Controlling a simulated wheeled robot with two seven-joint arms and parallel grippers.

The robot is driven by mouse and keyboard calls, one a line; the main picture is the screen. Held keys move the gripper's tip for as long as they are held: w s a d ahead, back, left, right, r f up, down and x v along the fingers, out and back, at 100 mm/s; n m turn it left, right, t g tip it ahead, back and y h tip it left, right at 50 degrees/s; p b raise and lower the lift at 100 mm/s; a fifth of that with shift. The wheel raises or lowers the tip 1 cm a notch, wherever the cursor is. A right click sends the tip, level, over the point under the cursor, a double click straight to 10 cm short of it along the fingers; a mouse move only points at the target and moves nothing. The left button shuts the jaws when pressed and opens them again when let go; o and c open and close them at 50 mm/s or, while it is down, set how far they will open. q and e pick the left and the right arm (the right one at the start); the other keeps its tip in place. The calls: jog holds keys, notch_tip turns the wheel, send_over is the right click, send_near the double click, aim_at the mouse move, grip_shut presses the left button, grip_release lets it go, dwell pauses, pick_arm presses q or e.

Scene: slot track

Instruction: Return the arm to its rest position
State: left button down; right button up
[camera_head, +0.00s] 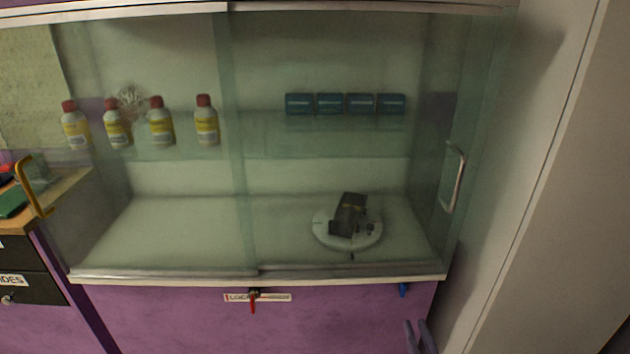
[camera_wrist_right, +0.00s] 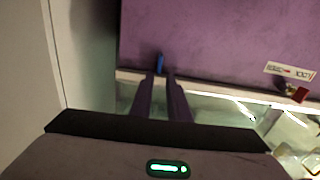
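My right gripper (camera_head: 421,338) is at the bottom edge of the head view, low in front of the purple cabinet front. Its two dark fingers stand a little apart, with nothing seen between them. In the right wrist view the gripper (camera_wrist_right: 159,78) also shows the gap, and a small blue piece (camera_wrist_right: 160,62) appears beyond the tips. That blue piece (camera_head: 403,289) hangs below the cabinet ledge in the head view, apart from the fingers. My left gripper is in neither view.
A glass-fronted cabinet has sliding panes, a silver handle (camera_head: 457,178) and a yellow handle (camera_head: 33,188). Inside are several bottles (camera_head: 207,122), blue boxes (camera_head: 330,103) and a dark object (camera_head: 348,215) on a white disc (camera_head: 320,232). A red piece (camera_head: 253,302) hangs by a label. A pale wall (camera_head: 545,200) stands right.

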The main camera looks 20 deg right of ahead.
jog(key=s+a+f+n+g+y, duration=0.2)
jog(key=s+a+f+g+y, duration=0.1)
jog(key=s+a, duration=0.5)
jog(key=s+a+f+n+g+y, duration=0.2)
jog(key=s+a+f+g+y, duration=0.1)
jog(key=s+a+f+g, duration=0.3)
jog(key=s+a+f, duration=0.2)
jog(key=s+a, duration=0.1)
jog(key=s, duration=0.1)
jog(key=shift+n, duration=0.3)
